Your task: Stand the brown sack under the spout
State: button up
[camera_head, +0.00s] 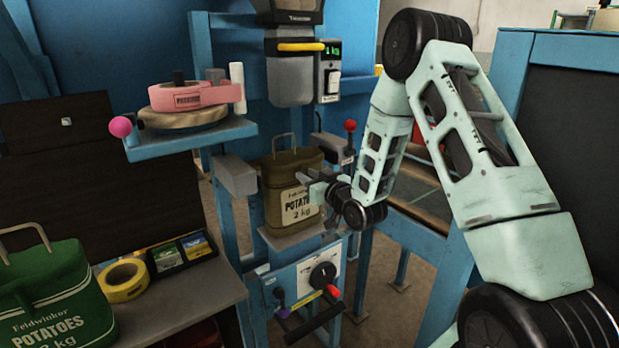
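The brown sack (291,183), labelled "POTATOES 2 kg", stands upright on a small grey platform (290,237) with its handle loop raised. The grey spout (290,80) with a yellow bar is above it, with a gap between the spout and the sack. My gripper (316,183) is at the right side of the sack, in front of its upper right edge and label. Its fingers are small and partly merge with the sack, so I cannot tell whether they touch or grip it.
A green potato sack (55,297) stands on the bench at the left, beside yellow tape (123,280). Grey clamp blocks (236,175) flank the brown sack. A control panel (310,278) with knobs sits below the platform. A blue-framed bench stands behind my arm.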

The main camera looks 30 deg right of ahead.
jog(key=shift+r, duration=0.2)
jog(key=s+p, duration=0.2)
jog(key=s, duration=1)
jog(key=s+a+f+n+g+y, duration=0.1)
jog(key=s+a+n+g+y, duration=0.2)
jog(key=a+g, duration=1.1)
jog(key=s+a+r+n+g+h, duration=0.1)
jog(key=s+a+r+n+g, duration=0.1)
jog(key=s+a, duration=0.5)
jog(key=s+a+r+n+g+h, duration=0.2)
jog(key=s+a, duration=0.5)
jog(key=s, duration=1)
jog(key=shift+s+a+r, duration=0.2)
jog(key=shift+a+r, duration=0.2)
jog(key=shift+r, duration=0.15)
